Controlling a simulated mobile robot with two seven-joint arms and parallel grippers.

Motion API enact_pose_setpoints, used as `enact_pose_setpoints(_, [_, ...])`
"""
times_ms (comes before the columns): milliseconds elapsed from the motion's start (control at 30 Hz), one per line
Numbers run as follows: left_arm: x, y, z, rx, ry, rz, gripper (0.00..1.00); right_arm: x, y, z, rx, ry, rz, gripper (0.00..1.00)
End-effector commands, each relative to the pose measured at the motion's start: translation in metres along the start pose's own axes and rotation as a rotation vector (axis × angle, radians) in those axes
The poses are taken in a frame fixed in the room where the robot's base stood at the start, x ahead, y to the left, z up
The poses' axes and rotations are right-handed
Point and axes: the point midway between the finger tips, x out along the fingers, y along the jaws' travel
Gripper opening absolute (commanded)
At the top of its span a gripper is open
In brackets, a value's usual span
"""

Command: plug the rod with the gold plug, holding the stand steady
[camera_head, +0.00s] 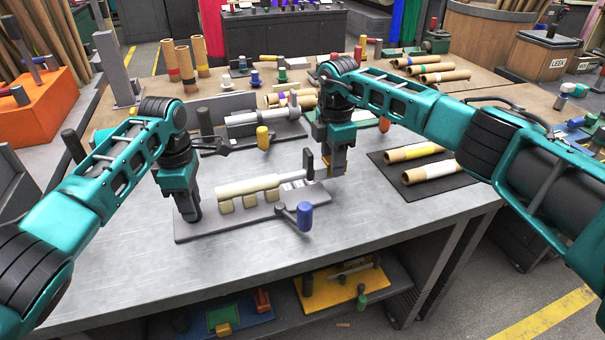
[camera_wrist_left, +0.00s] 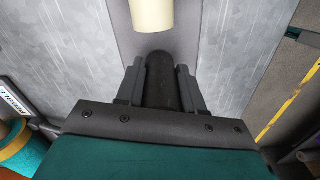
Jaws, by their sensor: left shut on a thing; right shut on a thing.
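The stand (camera_head: 235,222) is a grey base plate on the metal table, with a cream rod (camera_head: 247,187) lying level across cream supports. My left gripper (camera_head: 188,212) is shut on the dark upright post at the stand's left end; the post (camera_wrist_left: 161,82) shows between the fingers in the left wrist view, with the rod's end (camera_wrist_left: 152,14) beyond it. My right gripper (camera_head: 332,172) is at the stand's right end, past a dark upright plate (camera_head: 308,163). It is shut on the gold plug (camera_head: 341,169), which is mostly hidden by the fingers.
A crank with a blue handle (camera_head: 304,215) sticks out at the stand's front right. Behind is another grey fixture with a yellow handle (camera_head: 262,137). Cardboard rolls lie on a black mat (camera_head: 440,186) at right. The table's front left is clear.

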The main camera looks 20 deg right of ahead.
Motion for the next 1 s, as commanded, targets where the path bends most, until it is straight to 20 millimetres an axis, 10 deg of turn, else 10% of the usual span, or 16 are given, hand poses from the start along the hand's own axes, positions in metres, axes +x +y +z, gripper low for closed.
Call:
enact_pose_setpoints(467, [0.0022, -0.0011, 0.0045, 0.005, -0.003, -0.002, 0.0, -0.0003, 0.0004, -0.0093, -0.013, 0.016, 0.003, 0.0])
enact_pose_setpoints(500, [0.0022, -0.0011, 0.0046, 0.005, -0.004, -0.002, 0.0, -0.0003, 0.0005, -0.0093, -0.013, 0.016, 0.003, 0.41])
enact_pose_setpoints(800, [0.0021, -0.0009, 0.0033, 0.003, -0.005, -0.002, 0.0, 0.0, 0.0003, -0.0051, -0.007, 0.009, 0.002, 0.7])
enact_pose_setpoints(1000, [0.002, -0.0007, 0.0024, 0.001, -0.005, -0.002, 0.0, 0.0002, 0.0001, -0.0037, -0.005, 0.007, 0.001, 0.7])
